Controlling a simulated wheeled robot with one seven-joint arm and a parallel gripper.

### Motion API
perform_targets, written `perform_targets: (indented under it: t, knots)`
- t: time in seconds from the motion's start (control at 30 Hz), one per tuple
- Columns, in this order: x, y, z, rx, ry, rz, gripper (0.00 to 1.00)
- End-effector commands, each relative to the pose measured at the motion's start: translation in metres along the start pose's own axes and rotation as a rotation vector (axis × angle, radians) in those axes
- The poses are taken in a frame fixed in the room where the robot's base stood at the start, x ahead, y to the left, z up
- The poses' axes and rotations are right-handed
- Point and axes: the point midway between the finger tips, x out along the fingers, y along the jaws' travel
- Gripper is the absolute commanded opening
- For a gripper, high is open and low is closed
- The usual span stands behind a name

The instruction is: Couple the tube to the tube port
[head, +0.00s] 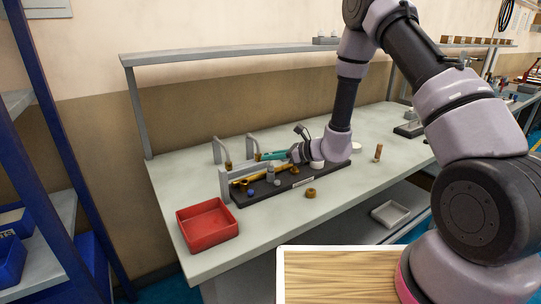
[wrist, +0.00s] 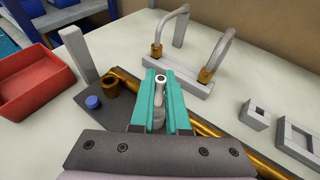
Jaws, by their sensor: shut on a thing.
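My gripper (wrist: 161,82) has teal fingers and is shut on a pale grey tube (wrist: 159,100). Its round open end shows between the fingertips; the rest is partly hidden by the fingers. In the head view my gripper (head: 274,155) points left above the back edge of the dark fixture base (head: 240,201). A long brass pipe (wrist: 207,130) lies along the fixture, below and right of the fingers. An upright brass socket (wrist: 111,84) stands left of the fingers, apart from the held tube. I cannot tell which part is the tube port.
Two bent grey tubes with brass ends (wrist: 168,30) stand in a grey rack (wrist: 178,76) behind the fingers. A blue knob (wrist: 93,102) is beside the socket. A red tray (head: 208,226) stands front left. A loose brass ring (head: 310,193) lies at the front.

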Motion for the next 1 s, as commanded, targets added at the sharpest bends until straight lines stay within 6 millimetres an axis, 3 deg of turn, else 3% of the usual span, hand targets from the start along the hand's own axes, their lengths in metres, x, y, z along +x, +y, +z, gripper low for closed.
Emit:
perform_targets:
  t: [0.1,0.2,0.23,0.63,1.0]
  knots:
    - [0.001,0.000,-0.003,0.000,0.000,0.000,0.00]
    - [0.001,0.000,-0.003,0.000,0.000,0.000,0.44]
    - [0.001,0.000,-0.003,0.000,0.000,0.000,0.48]
    - [-0.007,-0.001,-0.003,0.000,0.000,-0.001,0.48]
    - [-0.076,-0.001,-0.003,0.002,0.000,-0.004,0.48]
